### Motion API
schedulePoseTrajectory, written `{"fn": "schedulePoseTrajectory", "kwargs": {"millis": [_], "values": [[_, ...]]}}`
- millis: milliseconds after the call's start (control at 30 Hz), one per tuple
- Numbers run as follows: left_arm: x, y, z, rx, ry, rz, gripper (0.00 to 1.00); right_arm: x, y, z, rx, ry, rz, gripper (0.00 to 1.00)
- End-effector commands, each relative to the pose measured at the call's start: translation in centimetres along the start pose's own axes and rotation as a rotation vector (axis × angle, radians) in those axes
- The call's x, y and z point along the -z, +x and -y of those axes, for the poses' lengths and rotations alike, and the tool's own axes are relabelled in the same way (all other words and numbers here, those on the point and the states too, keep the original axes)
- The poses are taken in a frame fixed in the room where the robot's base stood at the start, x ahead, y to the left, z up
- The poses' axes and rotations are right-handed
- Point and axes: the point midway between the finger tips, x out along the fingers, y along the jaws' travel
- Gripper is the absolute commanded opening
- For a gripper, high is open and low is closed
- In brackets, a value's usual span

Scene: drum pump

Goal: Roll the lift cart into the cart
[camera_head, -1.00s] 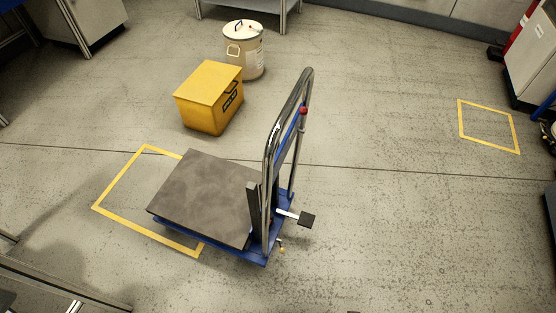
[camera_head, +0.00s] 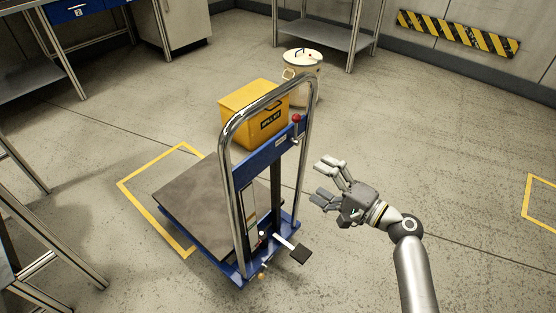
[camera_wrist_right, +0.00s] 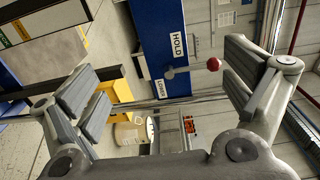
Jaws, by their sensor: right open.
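The lift cart has a grey platform (camera_head: 210,205), a blue frame and an upright chrome handle (camera_head: 228,150) facing me. A red knob (camera_head: 296,118) sits at the right of the blue crossbar, and a black pedal (camera_head: 299,255) sticks out low. The cart stands partly over a yellow floor outline (camera_head: 150,210). My right gripper (camera_head: 328,180) is open and empty, to the right of the handle and apart from it. In the right wrist view the blue panel (camera_wrist_right: 158,50) reads HOLD and LOWER, with the red knob (camera_wrist_right: 214,64) between my open fingers. My left gripper is not in view.
A yellow spill kit box (camera_head: 255,105) and a white drum (camera_head: 303,72) stand behind the cart. Another yellow outline (camera_head: 540,200) lies at the right edge. Metal workbench legs (camera_head: 50,225) stand at the left. The floor right of the cart is mostly clear.

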Motion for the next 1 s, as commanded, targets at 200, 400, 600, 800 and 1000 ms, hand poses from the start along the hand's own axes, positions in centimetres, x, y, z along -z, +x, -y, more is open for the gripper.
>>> {"fn": "schedulePoseTrajectory", "kwargs": {"millis": [200, 400, 600, 800, 1000], "values": [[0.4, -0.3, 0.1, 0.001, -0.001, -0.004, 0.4, -0.1, 2.9, 0.3, 0.008, 0.003, 0.005, 0.96], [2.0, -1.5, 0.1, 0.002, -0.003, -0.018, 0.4, -0.1, 7.8, 0.1, 0.007, 0.002, 0.004, 0.96], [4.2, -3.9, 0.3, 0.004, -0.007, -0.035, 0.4, 0.0, 10.2, -0.1, 0.005, 0.0, 0.002, 0.96], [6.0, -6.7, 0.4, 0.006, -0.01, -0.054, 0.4, 0.0, 12.3, -0.1, 0.004, 0.001, 0.002, 0.96], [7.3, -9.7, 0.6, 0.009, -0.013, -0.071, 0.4, -0.1, 14.2, -0.1, 0.003, -0.001, 0.002, 0.96]]}}
